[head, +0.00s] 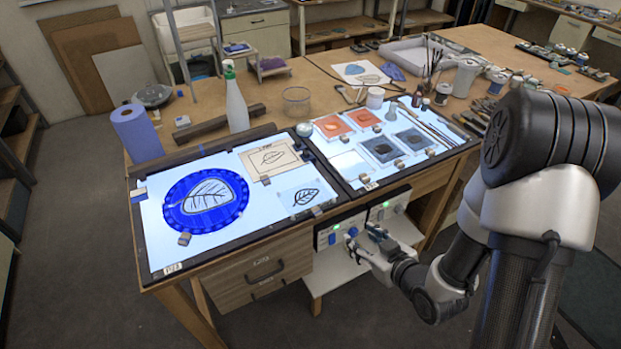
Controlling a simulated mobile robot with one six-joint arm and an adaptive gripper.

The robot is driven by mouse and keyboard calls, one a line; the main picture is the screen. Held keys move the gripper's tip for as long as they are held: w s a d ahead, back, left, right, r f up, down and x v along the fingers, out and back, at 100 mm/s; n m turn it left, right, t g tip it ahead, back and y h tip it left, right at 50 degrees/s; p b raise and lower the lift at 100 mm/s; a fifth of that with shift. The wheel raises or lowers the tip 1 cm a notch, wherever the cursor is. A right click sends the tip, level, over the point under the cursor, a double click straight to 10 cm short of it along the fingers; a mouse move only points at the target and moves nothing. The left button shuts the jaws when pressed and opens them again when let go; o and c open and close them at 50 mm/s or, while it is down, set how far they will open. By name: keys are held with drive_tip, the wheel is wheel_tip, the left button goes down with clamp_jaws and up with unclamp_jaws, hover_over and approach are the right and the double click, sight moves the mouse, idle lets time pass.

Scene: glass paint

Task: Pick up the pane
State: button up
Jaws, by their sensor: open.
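A round blue glass pane (178,207) with a pale leaf shape in its middle lies flat on the left lit panel (158,240). A small clear pane with a dark leaf drawing (302,200) lies near that panel's front right corner. I cannot tell which one the task means. My gripper (361,240) is open, with nothing seen between its fingers. It is below and in front of the table edge, close to the control boxes (328,238), to the right of both panes. I cannot tell whether it touches the boxes.
A tan leaf drawing (271,158) lies behind the small pane. The right lit panel (350,165) holds orange and grey glass squares. A spray bottle (235,98), a blue roll (137,132) and a dark bar (219,123) stand or lie behind the left panel.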

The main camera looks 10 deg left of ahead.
drive_tip(key=s+a+y, duration=0.1)
drive_tip(key=b, duration=0.5)
approach(320, 215)
drive_tip(key=x, duration=0.4)
drive_tip(key=shift+t, duration=0.4)
drive_tip(key=b+x, duration=0.1)
drive_tip(key=x, duration=0.4)
drive_tip(key=shift+s+a+f, duration=0.1)
drive_tip(key=shift+a+f, duration=0.05)
drive_tip(key=shift+f, duration=0.05)
drive_tip(key=shift+c, duration=0.5)
clamp_jaws()
